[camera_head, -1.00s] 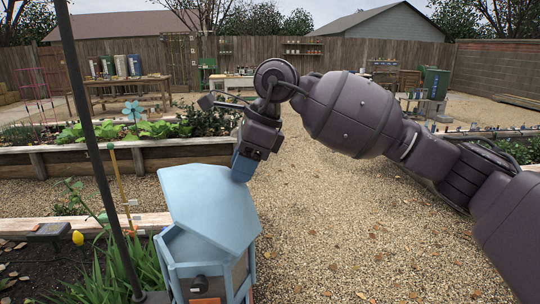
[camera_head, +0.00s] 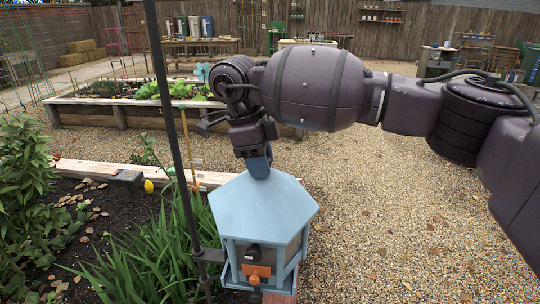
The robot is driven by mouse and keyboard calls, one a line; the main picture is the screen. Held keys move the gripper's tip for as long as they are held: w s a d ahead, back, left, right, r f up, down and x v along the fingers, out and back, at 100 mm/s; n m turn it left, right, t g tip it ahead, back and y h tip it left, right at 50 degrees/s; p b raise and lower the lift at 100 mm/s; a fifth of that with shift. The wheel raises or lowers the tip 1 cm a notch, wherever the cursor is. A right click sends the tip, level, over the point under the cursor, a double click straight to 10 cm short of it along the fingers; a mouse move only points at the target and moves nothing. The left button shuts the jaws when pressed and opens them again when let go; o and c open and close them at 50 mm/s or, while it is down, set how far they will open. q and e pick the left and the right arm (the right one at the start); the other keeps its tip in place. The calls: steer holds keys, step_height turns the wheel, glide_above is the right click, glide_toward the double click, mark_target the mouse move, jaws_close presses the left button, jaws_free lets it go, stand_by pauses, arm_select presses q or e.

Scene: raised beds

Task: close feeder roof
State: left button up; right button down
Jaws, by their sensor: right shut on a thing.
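The bird feeder has a light-blue six-sided roof (camera_head: 263,212) and a light-blue body (camera_head: 231,262) with a dark knob and an orange part on its front. The roof sits over the top of the body, and I see no clear gap at the front edge. My right gripper (camera_head: 258,167) points down at the far edge of the roof and is shut on it. The fingertips are partly hidden where they meet the roof. My left gripper is not in view.
A dark pole (camera_head: 174,110) stands just left of the feeder. A planted bed with green leaves (camera_head: 185,235) lies at the left, edged by a wooden board (camera_head: 135,170). Another raised bed (camera_head: 115,107) is behind. Open gravel (camera_head: 390,220) lies to the right.

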mark_target(244, 177)
steer(key=shift+a+f, duration=0.2)
steer(key=shift+f, duration=0.1)
steer(key=c, duration=0.7)
jaws_free()
steer(key=shift+a, duration=0.1)
steer(key=shift+c, duration=0.2)
steer(key=shift+r, duration=0.15)
steer(key=v, duration=1)
steer(key=shift+a+r, duration=0.2)
